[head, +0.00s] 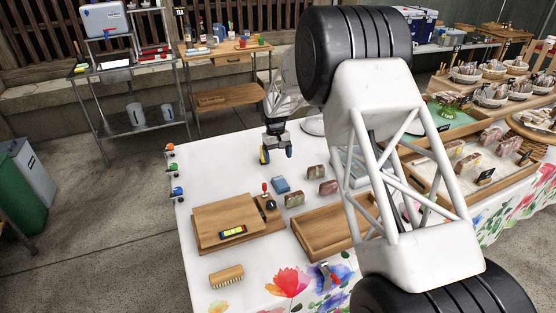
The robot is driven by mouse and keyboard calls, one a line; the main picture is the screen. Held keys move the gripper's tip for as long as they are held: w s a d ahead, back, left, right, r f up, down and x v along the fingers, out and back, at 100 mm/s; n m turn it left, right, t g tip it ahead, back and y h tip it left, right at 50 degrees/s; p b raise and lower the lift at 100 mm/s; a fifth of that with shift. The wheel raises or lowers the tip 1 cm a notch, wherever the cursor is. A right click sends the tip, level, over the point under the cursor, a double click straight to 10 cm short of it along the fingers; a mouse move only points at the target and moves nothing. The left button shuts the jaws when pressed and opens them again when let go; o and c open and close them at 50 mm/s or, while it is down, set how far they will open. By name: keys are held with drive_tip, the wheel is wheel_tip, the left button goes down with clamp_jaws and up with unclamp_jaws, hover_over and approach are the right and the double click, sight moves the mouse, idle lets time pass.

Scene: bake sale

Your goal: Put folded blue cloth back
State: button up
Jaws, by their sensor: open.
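A small folded blue cloth (280,185) lies flat on the white tabletop (228,165), between the wooden board and two wrapped pieces. My gripper (277,153) points down over the far part of the table. It is beyond the cloth and apart from it, with its fingers spread and nothing seen between them. How high it is above the table is hard to tell.
A wooden board (222,215) holds a yellow-and-black device (233,232). A brush (226,275) lies in front. Wrapped pieces (294,199) and an empty wooden tray (325,228) are right of the board. Small colored clamps (176,191) line the left edge. My arm hides part of the table.

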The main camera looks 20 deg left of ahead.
idle(0.8)
drive_tip(key=s+d+r+m, duration=0.2)
drive_tip(key=s+d+r, duration=0.2)
drive_tip(key=d+r, duration=1.3)
drive_tip(key=s+d+r+m+t+y, duration=0.1)
drive_tip(key=s+d+r, duration=0.45)
drive_tip(key=d, duration=0.25)
drive_tip(key=s+d+r+m+t, duration=0.1)
drive_tip(key=s+d+r, duration=0.3)
drive_tip(key=s+d, duration=0.3)
drive_tip(key=s+d+r+m+t, duration=0.1)
drive_tip(key=s+d+r+m, duration=0.25)
drive_tip(key=s+d, duration=1.15)
drive_tip(key=s+d+f+m, duration=0.1)
drive_tip(key=s+d, duration=0.2)
drive_tip(key=s, duration=0.6)
drive_tip(key=s+d+f+t, duration=0.1)
drive_tip(key=s+d, duration=0.3)
drive_tip(key=s, duration=0.5)
drive_tip(key=shift+f+m, duration=0.35)
drive_tip(key=shift+f, duration=0.05)
